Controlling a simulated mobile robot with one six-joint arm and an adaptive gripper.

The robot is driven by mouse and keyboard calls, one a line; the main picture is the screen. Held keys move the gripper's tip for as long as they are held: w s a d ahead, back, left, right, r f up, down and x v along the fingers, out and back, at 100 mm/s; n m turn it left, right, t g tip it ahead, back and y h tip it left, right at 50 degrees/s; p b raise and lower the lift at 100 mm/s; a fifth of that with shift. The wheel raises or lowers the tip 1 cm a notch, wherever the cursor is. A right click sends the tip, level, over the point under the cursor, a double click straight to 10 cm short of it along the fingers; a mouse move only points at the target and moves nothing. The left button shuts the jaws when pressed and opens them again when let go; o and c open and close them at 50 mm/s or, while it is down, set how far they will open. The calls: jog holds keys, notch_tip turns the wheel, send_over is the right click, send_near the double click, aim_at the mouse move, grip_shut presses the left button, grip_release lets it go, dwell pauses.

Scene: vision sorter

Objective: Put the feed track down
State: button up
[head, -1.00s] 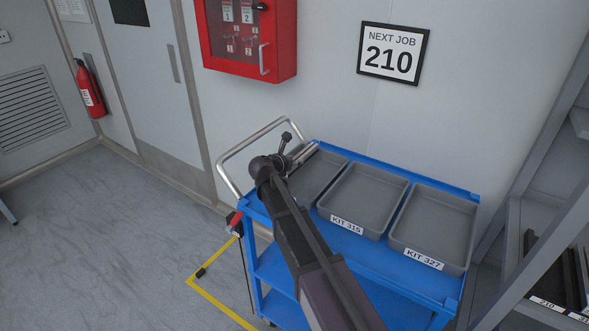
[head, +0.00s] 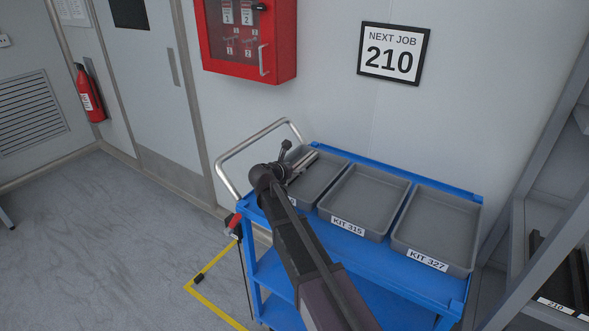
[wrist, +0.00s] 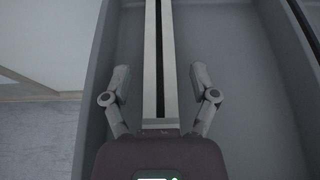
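The feed track (wrist: 160,60) is a long light-grey metal bar with a dark slot, pointing away from my gripper in the wrist view. It is over or in the left grey tray (wrist: 225,130); whether it rests on the floor I cannot tell. In the head view the track (head: 303,165) shows at the left tray (head: 322,184), partly hidden by my arm. My gripper (wrist: 160,85) has its fingers spread on both sides of the track, with gaps between. In the head view my gripper (head: 287,168) is over the left tray, its fingers hard to make out.
The trays stand on a blue cart (head: 340,232) with a metal handle (head: 250,145). The KIT 315 tray (head: 368,195) and KIT 327 tray (head: 438,220) are empty. A wall sign (head: 393,53) reads NEXT JOB 210. A grey shelf (head: 520,210) stands at right.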

jog(key=shift+s, duration=0.1)
jog(key=p+v, duration=0.4)
jog(key=v, duration=0.6)
jog(key=shift+s+a+r, duration=0.15)
jog(key=shift+a+r, duration=0.05)
jog(key=shift+r, duration=0.05)
jog(key=shift+s+a+r+p, duration=0.15)
jog(key=shift+s+a+p, duration=0.2)
jog(key=shift+s, duration=0.2)
